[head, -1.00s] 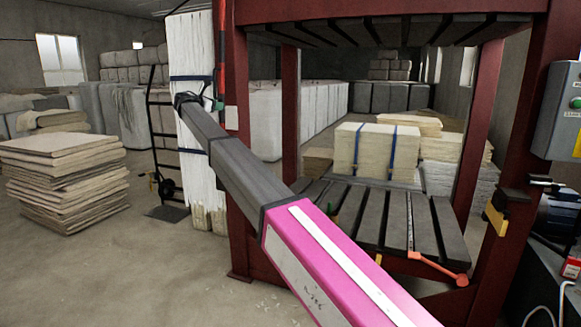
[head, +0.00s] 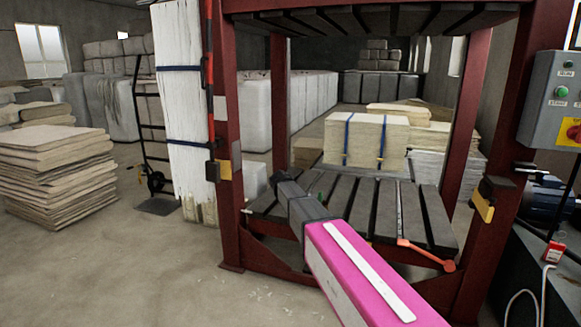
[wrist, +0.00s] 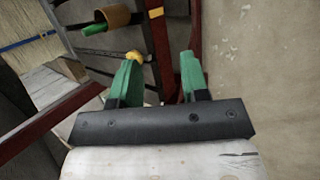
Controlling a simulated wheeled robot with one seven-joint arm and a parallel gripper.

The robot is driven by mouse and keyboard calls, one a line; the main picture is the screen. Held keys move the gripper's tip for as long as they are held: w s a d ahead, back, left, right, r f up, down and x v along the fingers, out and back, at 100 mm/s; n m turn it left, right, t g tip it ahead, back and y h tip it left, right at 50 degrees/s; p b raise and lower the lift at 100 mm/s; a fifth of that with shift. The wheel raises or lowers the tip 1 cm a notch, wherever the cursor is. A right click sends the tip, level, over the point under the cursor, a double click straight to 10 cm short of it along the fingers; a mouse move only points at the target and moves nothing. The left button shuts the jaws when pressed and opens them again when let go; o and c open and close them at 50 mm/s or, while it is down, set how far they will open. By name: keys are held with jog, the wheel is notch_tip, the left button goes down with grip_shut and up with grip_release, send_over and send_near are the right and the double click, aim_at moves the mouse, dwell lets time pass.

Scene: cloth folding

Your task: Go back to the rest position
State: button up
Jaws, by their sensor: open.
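My gripper (wrist: 158,80) shows in the wrist view with its two green fingers apart and nothing between them. In the head view my pink and grey arm reaches from the bottom right toward the front left of the press bed. No cloth is held.
A dark red press frame (head: 229,130) stands ahead, with a slatted black bed (head: 345,205). A strapped cream stack (head: 365,140) sits at its back. A tall white bale (head: 180,100) and a stack of folded cloth (head: 55,170) stand left. The floor at front left is clear.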

jog(key=s+d+f+m+g+y, duration=0.1)
jog(key=s+d+f+m, duration=0.3)
jog(key=s, duration=0.6)
jog(key=s+d+f+m+g+y, duration=0.2)
jog(key=s+d+f+m, duration=0.2)
jog(key=s, duration=0.7)
jog(key=s+d+f+m+g+y, duration=0.1)
jog(key=s+d+f+m, duration=0.4)
jog(key=s, duration=0.6)
notch_tip(320, 180, down, 2)
jog(key=d+y, duration=0.1)
jog(key=d, duration=0.1)
jog(key=shift+s+d+f+g, duration=0.2)
jog(key=shift+s+d+g, duration=0.05)
jog(key=shift+d+g, duration=0.15)
